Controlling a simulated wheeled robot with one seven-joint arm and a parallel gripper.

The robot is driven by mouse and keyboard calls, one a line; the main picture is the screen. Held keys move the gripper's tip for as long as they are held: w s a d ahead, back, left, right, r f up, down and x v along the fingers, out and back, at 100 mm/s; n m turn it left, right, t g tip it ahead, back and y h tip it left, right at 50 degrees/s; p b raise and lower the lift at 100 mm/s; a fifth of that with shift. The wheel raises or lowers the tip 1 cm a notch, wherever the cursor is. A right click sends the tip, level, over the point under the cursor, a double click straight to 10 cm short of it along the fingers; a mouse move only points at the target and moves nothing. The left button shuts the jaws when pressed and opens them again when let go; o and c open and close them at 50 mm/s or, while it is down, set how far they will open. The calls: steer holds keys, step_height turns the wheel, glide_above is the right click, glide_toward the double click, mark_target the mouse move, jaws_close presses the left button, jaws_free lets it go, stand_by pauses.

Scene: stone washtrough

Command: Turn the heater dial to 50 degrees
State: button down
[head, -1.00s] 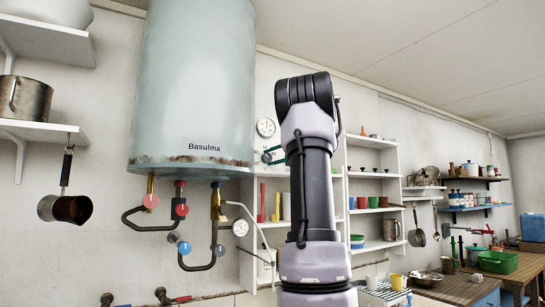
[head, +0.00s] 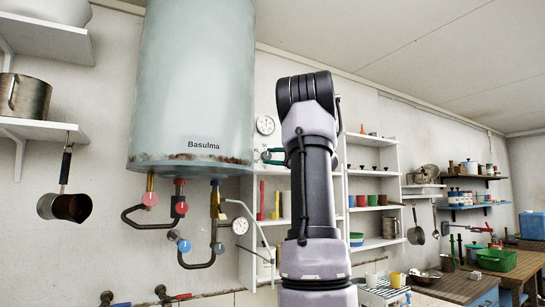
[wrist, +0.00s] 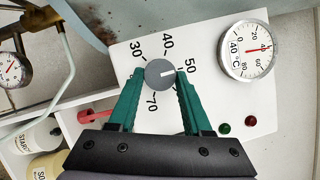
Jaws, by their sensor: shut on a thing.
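The heater dial (wrist: 159,73) is a round grey knob with a white pointer on a white panel (wrist: 205,98) in the wrist view. Its pointer faces right, close to the 50 mark; the 30, 40 and 70 marks also show, and the 60 mark is hidden. My gripper (wrist: 161,75) has its green fingers on either side of the knob and is shut on it. In the head view my gripper (head: 271,156) shows small at the panel, right of the heater tank (head: 190,85), partly behind my arm.
A round thermometer (wrist: 246,50) sits on the panel, with a green lamp (wrist: 224,129) and a red lamp (wrist: 251,121) below. Pipes with red and blue valves (head: 183,245) hang under the tank. White shelves (head: 372,190) stand close behind my arm.

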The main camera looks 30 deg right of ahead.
steer(key=shift+a+r, duration=0.2)
steer(key=shift+r, duration=0.2)
steer(key=shift+c, duration=1.7)
jaws_free()
steer(key=shift+f, duration=0.2)
steer(key=shift+s+d, duration=0.2)
steer(key=v, duration=1)
steer(key=shift+s, duration=0.3)
